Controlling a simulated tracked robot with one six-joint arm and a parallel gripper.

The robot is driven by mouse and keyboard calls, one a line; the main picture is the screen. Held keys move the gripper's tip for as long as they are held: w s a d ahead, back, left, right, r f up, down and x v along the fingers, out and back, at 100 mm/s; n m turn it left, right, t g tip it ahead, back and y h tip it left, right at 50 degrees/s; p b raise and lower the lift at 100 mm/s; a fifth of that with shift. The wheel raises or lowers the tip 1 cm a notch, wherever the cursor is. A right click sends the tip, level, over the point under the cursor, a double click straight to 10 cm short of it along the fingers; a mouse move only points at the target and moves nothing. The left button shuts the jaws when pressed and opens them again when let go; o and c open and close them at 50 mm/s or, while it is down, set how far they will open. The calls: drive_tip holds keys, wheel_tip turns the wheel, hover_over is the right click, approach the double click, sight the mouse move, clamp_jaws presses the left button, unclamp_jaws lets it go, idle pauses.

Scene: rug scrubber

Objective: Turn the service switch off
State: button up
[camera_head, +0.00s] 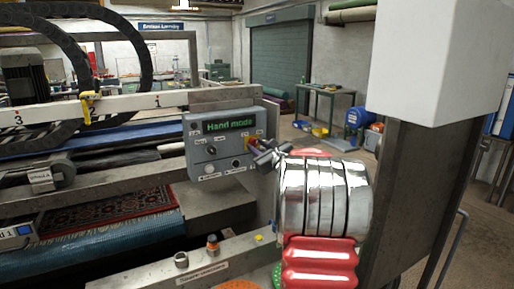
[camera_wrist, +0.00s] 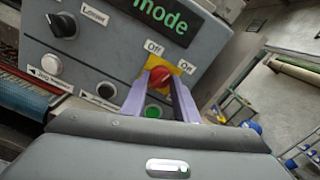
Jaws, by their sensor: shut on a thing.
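The service switch is a red knob on a yellow plate (camera_wrist: 161,77), with an "Off" label above it and an "On" label to its right in the wrist view. It sits at the right side of the grey control box (camera_head: 218,165), and its yellow plate (camera_head: 250,143) shows small in the head view. My gripper (camera_wrist: 160,88) has its two pale purple fingers on either side of the red knob, shut on it. My gripper (camera_head: 266,153) reaches the box from the right in the head view. I cannot tell which label the knob points to.
The box's green display (camera_head: 228,125) reads "Hand mode". A black knob (camera_wrist: 61,25), a white knob (camera_wrist: 51,65), a dark knob (camera_wrist: 107,90) and a green button (camera_wrist: 153,111) are near the switch. A metal rail (camera_head: 185,262) and a patterned rug (camera_head: 110,215) lie below.

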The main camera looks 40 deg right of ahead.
drive_tip(key=n, duration=1.1)
drive_tip(key=shift+n, duration=0.3)
drive_tip(key=shift+f, duration=0.1)
drive_tip(key=o, duration=1)
drive_tip(key=shift+o, duration=0.2)
drive_tip(key=shift+s, duration=0.1)
drive_tip(key=shift+s+a+r, duration=0.1)
drive_tip(key=shift+s+r, duration=0.1)
drive_tip(key=shift+s, duration=0.35)
drive_tip(key=v, duration=1.2)
drive_tip(key=shift+s, duration=0.25)
